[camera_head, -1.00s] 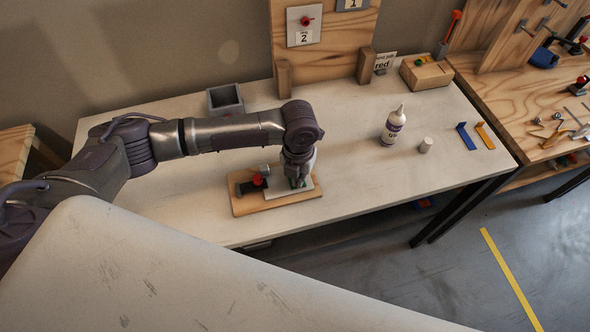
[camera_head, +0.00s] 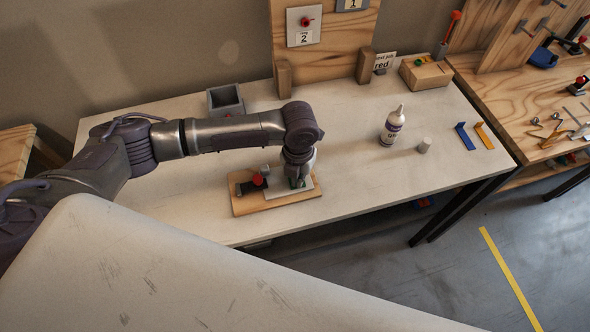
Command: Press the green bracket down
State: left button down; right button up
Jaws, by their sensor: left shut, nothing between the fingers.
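The green bracket (camera_head: 301,184) shows only as a small patch under my left gripper, on a light plate (camera_head: 283,195) on a wooden board (camera_head: 246,208). My left gripper (camera_head: 297,182) is shut and points down right over the bracket. Its fingers hide most of the bracket, so I cannot tell how firmly they touch it or whether it sits flat. A clamp with a red knob (camera_head: 258,180) stands on the board, just left of the plate. My right gripper is not in view.
A white glue bottle (camera_head: 392,128), a small pale cylinder (camera_head: 425,145), a blue bracket (camera_head: 465,136) and an orange bracket (camera_head: 484,135) are to the right on the white table. A grey bin (camera_head: 225,101) stands behind my arm. The table's front right is clear.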

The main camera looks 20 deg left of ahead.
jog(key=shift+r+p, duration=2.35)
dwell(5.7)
